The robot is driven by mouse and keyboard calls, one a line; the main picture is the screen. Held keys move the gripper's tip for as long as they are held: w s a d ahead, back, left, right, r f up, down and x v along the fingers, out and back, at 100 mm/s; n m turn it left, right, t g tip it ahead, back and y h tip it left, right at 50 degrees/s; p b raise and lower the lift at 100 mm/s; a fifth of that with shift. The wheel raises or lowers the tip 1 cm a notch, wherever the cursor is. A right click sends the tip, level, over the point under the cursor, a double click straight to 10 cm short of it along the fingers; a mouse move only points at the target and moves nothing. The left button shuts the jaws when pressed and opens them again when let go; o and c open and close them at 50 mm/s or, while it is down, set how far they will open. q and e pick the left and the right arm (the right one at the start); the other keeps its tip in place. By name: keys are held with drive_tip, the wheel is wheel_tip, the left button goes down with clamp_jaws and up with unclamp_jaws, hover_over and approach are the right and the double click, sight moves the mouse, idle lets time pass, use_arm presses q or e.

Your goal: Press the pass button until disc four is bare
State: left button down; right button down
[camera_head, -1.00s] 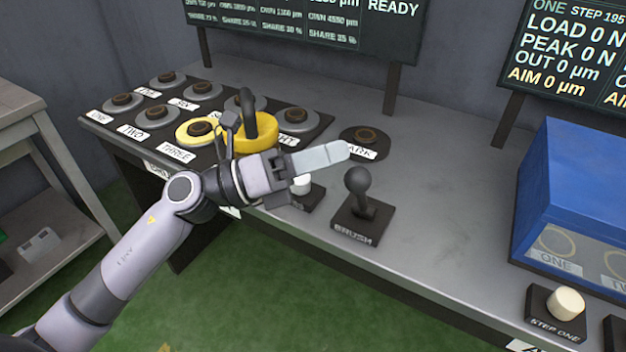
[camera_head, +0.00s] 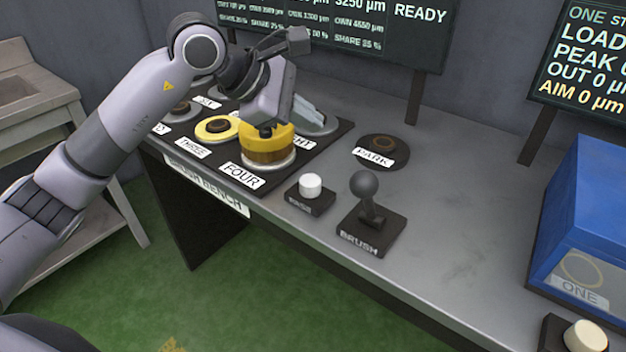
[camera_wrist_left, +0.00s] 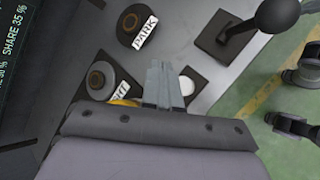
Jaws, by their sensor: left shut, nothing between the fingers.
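Disc four (camera_head: 268,168), behind the FOUR label, carries brown bristles and a yellow block (camera_head: 268,143) on top, so it is covered. The white pass button (camera_head: 310,183) sits on a small dark base to the right of disc four, apart from the fingers in the head view. In the wrist view the shut fingers (camera_wrist_left: 162,84) overlap the button's area, with the white cap (camera_wrist_left: 186,86) beside them. My right gripper is not seen.
The black BRUSH lever (camera_head: 367,205) stands right of the button. The PARK disc (camera_head: 383,147) lies behind it. Disc three (camera_head: 217,128) has a yellow ring. A blue box (camera_head: 590,200) stands at the right. Screens (camera_head: 340,30) rise at the back.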

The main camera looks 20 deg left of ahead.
sight(306, 182)
use_arm(q)
drive_tip(key=shift+w+a, duration=0.1)
drive_tip(key=shift+a, duration=0.15)
